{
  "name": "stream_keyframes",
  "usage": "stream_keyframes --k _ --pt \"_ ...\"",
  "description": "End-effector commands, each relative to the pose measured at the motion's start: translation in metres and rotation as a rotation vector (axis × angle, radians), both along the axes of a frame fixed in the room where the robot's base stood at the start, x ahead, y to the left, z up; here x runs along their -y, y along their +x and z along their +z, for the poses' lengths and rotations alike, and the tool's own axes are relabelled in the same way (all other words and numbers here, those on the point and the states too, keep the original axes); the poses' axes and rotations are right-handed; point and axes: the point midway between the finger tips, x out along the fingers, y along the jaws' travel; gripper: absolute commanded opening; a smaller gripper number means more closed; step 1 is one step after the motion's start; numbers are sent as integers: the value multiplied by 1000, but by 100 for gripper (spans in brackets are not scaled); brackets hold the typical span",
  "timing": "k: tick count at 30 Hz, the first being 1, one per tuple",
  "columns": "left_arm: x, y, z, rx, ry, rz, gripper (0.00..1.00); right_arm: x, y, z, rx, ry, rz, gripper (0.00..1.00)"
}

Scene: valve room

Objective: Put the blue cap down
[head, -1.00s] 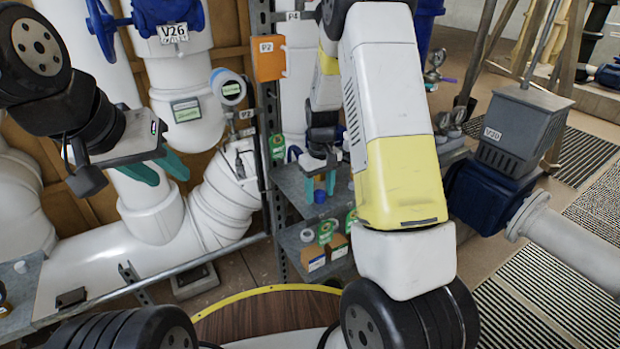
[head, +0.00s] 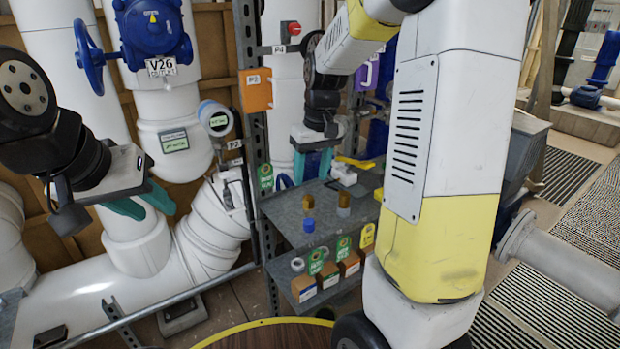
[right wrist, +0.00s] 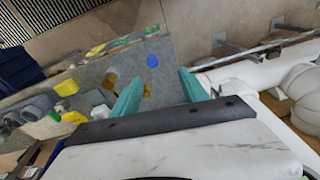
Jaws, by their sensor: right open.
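The blue cap (head: 309,225) sits on the grey metal shelf (head: 285,212), near its front edge. It also shows in the right wrist view (right wrist: 152,61), beyond the fingertips. My right gripper (head: 313,172) is open and empty, above and behind the cap and clear of it. Its two teal fingers stand wide apart in the right wrist view (right wrist: 162,84). My left gripper (head: 146,204) is in front of the white pipes, far left of the shelf. Its teal fingers are apart with nothing between them.
Two brass-coloured pieces (head: 309,203) (head: 343,200) stand close to the cap. A lower shelf holds several small boxes (head: 303,288) with green and yellow tags. A rack post (head: 258,130) rises left of the shelf. Yellow and white parts lie at the shelf's back right.

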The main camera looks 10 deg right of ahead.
Motion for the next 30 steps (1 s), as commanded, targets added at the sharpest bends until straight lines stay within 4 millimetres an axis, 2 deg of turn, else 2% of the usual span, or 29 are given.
stream_keyframes --k 1,6,10,15,21,30 --pt "0 0 0 0 0 0 36 -1 -18 20 40 26 -20 52" --pt "0 0 0 0 0 0 36 -6 -77 63 156 95 -86 52" --pt "0 0 0 0 0 0 36 -10 -123 83 245 136 -132 52" --pt "0 0 0 0 0 0 36 -15 -170 92 338 167 -181 52" --pt "0 0 0 0 0 0 36 -17 -194 91 389 181 -209 52" --pt "0 0 0 0 0 0 36 -18 -196 91 393 183 -212 52"
